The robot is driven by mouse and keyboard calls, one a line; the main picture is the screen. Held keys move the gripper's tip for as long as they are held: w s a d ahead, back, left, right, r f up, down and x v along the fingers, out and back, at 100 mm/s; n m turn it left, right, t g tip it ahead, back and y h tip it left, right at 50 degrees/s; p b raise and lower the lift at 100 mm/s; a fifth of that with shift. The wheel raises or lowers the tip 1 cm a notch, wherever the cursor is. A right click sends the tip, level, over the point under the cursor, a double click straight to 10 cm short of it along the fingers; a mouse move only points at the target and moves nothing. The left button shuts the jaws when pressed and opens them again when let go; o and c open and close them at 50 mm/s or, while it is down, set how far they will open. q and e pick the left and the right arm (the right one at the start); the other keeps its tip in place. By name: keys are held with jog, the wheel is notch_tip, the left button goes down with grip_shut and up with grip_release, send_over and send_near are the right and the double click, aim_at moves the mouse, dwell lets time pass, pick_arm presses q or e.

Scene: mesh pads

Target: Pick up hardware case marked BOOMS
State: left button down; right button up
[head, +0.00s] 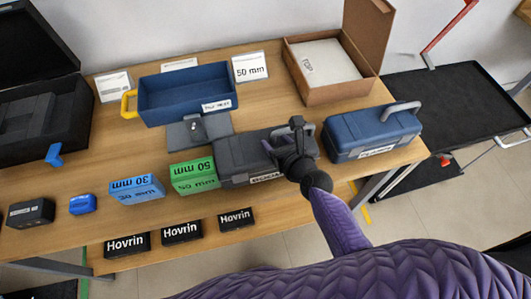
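A dark grey hardware case (235,160) lies on the wooden table at the centre. The small white label (266,177) on its front is too blurred to read for certain, but it looks like BOOMS. My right gripper (282,136) is over the right part of this case, with its two dark fingers spread apart. The gripper hides part of the case top, and a grey handle (308,128) shows just behind it. I cannot tell whether the fingers touch the case. My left gripper is not in view.
A blue case (365,132) with a grey handle stands close on the right. A blue open bin (188,91) and a cardboard box (340,92) are behind. Green (194,176) and blue (137,189) 50 mm and 30 mm boxes stand left. Black Hovrin boxes (182,232) sit in front.

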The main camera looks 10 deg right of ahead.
grip_shut()
dwell(0.8)
dwell(0.4)
